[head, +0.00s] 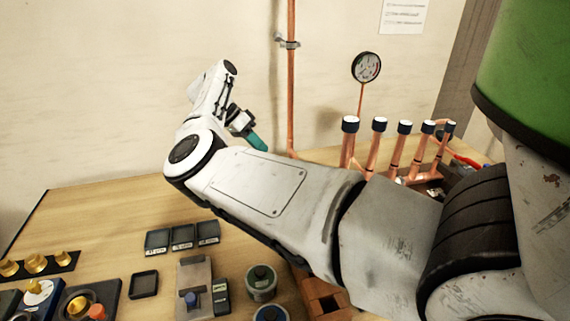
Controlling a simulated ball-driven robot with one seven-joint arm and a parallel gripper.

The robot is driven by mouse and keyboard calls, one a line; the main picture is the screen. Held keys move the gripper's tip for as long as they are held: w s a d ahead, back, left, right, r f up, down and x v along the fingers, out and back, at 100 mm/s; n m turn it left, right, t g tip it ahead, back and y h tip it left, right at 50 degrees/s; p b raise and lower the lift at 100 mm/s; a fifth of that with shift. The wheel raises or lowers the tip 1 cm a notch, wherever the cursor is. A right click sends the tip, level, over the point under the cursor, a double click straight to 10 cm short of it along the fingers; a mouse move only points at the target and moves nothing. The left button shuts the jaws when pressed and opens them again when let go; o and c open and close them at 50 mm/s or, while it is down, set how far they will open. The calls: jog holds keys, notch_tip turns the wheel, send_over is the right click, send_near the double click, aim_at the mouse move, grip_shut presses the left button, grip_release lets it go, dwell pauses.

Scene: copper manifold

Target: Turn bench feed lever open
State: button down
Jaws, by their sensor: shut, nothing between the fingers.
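The copper manifold (398,160) stands at the right back of the bench, with several upright copper stubs under dark, white-topped caps. A small red handle-like piece (466,161) lies at its right end; I cannot tell whether it is the bench feed lever. No other lever is clear, and my arm hides part of the manifold's base. My gripper (259,143), with teal fingertips, is shut and empty. It appears in front of the wall, left of the tall copper pipe (291,75) and well left of the manifold, pointing down and right.
A round gauge (366,67) stands on a thin copper pipe behind the manifold. The wooden bench (100,205) holds several small black trays (182,237), brass fittings (36,263), a grey block fixture (194,278) and round tins (262,281) at the front left. The bench's back left is clear.

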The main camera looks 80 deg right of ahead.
jog(key=s+a+f+p, duration=0.1)
jog(key=s+f+p, duration=0.2)
jog(key=s, duration=0.5)
jog(key=shift+a+f, duration=0.25)
jog(key=shift+f, duration=0.65)
